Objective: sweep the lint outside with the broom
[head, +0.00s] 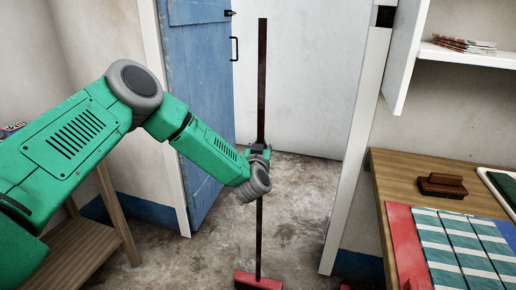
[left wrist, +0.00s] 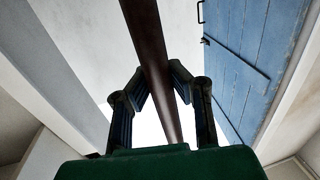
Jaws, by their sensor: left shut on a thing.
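The broom has a dark upright handle (head: 262,80) and a red head (head: 259,281) low in the head view, near the floor at the doorway. My left gripper (head: 260,150) is shut on the handle around its middle. In the left wrist view the handle (left wrist: 147,40) runs between the fingers of the left gripper (left wrist: 160,88). I cannot make out any lint on the mottled floor. My right gripper is not in view.
A blue door (head: 205,110) stands open left of the doorway. A white door frame (head: 352,140) borders it on the right. A wooden table (head: 383,170) on the right bears a brush (head: 442,187) and striped cloths (head: 452,235). A wooden bench (head: 85,245) stands at left.

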